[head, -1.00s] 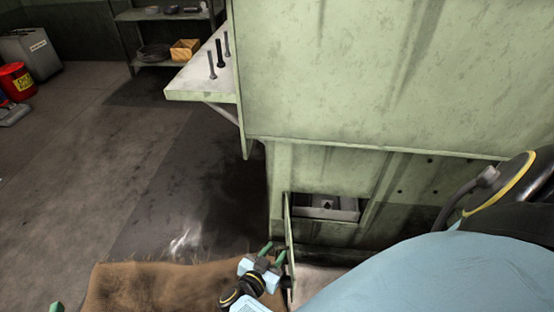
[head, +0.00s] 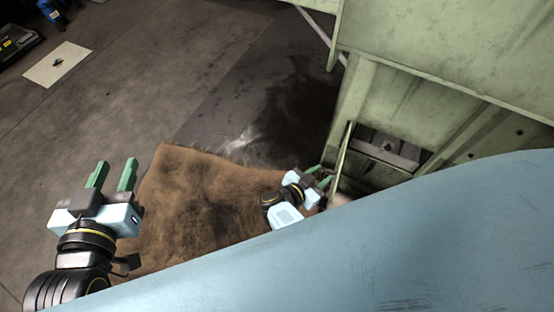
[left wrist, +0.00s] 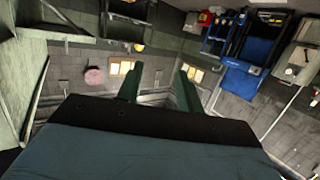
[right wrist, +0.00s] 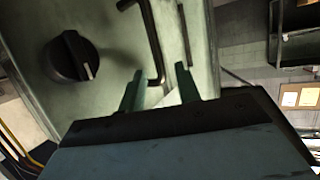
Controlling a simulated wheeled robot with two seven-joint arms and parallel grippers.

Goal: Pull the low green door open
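The low green door (head: 342,152) stands swung out from the machine and shows nearly edge-on in the head view. In the right wrist view the door face (right wrist: 100,20) carries a black knob (right wrist: 72,58) and a black bar handle (right wrist: 154,45). My right gripper (head: 325,182) is at the door's outer side. Its fingers (right wrist: 160,80) are apart, with the handle's lower end between the tips; I cannot tell whether they touch it. My left gripper (head: 113,172) is open and empty, well left of the door, over the floor.
The opening (head: 385,150) beside the door shows a grey metal part inside. The green machine body (head: 440,45) rises above. A brown mat (head: 200,200) lies on the floor between my grippers. Bare floor (head: 150,80) is clear at the upper left.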

